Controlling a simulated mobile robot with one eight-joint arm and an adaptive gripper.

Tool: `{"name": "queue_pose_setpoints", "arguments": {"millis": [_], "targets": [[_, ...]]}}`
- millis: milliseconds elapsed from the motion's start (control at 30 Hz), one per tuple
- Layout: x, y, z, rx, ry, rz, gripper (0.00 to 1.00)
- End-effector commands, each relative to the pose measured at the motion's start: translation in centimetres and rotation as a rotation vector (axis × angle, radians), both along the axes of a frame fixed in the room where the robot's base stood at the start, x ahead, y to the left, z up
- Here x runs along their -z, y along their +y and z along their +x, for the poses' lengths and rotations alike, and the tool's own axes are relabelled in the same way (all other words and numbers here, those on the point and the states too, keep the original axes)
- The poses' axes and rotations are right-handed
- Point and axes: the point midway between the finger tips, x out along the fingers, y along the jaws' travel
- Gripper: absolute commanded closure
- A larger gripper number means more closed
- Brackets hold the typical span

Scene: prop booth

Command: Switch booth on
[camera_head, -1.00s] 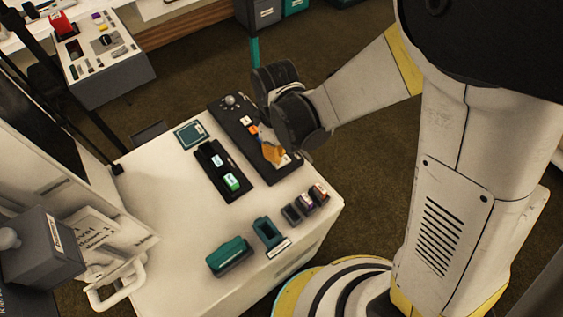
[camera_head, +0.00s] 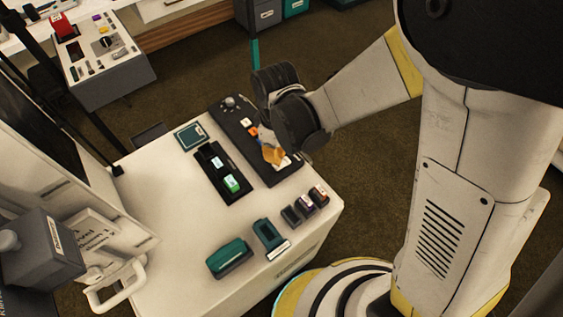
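A long dark control panel (camera_head: 231,117) lies on the white booth counter near its far right edge. It carries a round knob (camera_head: 230,101) at its far end, a white button (camera_head: 245,122), an orange button (camera_head: 253,132) and a pale switch or label near its close end. My gripper (camera_head: 272,156) is low over the close half of this panel, with an orange part at its tip. Its fingers are too small and partly hidden by my wrist, so I cannot tell whether it touches the panel or is open.
Beside the panel lie a black tray (camera_head: 207,157) with green and white blocks and a teal pad (camera_head: 190,136). A teal stapler-like object (camera_head: 229,257), a teal holder (camera_head: 269,236) and small stamps (camera_head: 304,206) stand near the front. A grey box (camera_head: 42,250) is at left.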

Motion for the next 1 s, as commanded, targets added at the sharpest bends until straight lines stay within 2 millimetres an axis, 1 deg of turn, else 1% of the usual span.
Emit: {"name": "queue_pose_setpoints", "arguments": {"millis": [267,1000], "targets": [[0.1,0.0,0.0,0.000,0.000,0.000,1.00],[1.2,0.0,0.0,0.000,0.000,0.000,1.00]]}}
